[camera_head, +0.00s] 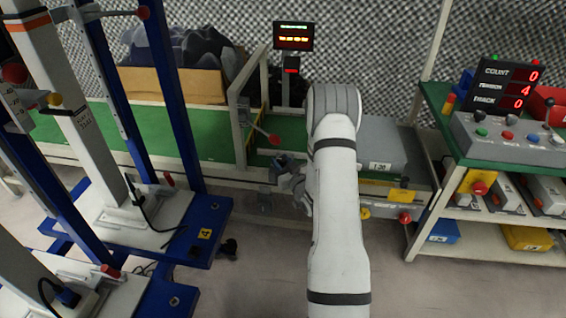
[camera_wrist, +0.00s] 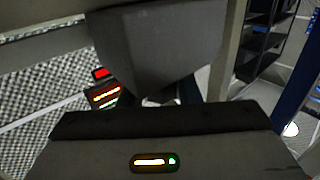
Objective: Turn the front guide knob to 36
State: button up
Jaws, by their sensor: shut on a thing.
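My gripper (camera_head: 285,174) is at the front edge of the green conveyor (camera_head: 212,135), left of my pale arm. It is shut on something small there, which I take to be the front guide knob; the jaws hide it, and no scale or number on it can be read. In the wrist view a dark grey block fills the upper middle above the gripper body, and the grip itself is not clear.
A blue-legged frame (camera_head: 180,115) stands close on the left. A grey box (camera_head: 382,143) is right of my arm. A control panel (camera_head: 510,138) and red count display (camera_head: 503,86) sit on the right shelf. A lit display (camera_head: 293,36) stands behind. The floor (camera_head: 430,285) at front right is clear.

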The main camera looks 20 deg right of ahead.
jog(key=shift+h, duration=0.3)
jog(key=shift+f+m+h+b, duration=0.1)
jog(key=shift+m+h+b, duration=0.2)
jog(key=shift+m, duration=0.1)
jog(key=m+h+b, duration=0.2)
jog(key=h, duration=0.1)
jog(key=m+g+h+b, duration=0.1)
jog(key=m+h+b, duration=0.1)
jog(key=m+h, duration=0.1)
jog(key=shift+a+f+g+h, duration=0.1)
jog(key=shift+a+g+h, duration=0.15)
jog(key=shift+h, duration=0.55)
jog(key=m+g+h+b, duration=0.1)
jog(key=m+g+h, duration=0.1)
jog(key=m+g+h+b, duration=0.1)
jog(key=m+g+h, duration=0.1)
jog(key=h, duration=0.1)
jog(key=shift+d, duration=0.15)
jog(key=shift+d+r+m+g+h, duration=0.1)
jog(key=shift+r+m+g+h, duration=0.1)
jog(key=shift+m+g+h, duration=1)
jog(key=shift+d+g, duration=0.1)
jog(key=shift+g, duration=0.15)
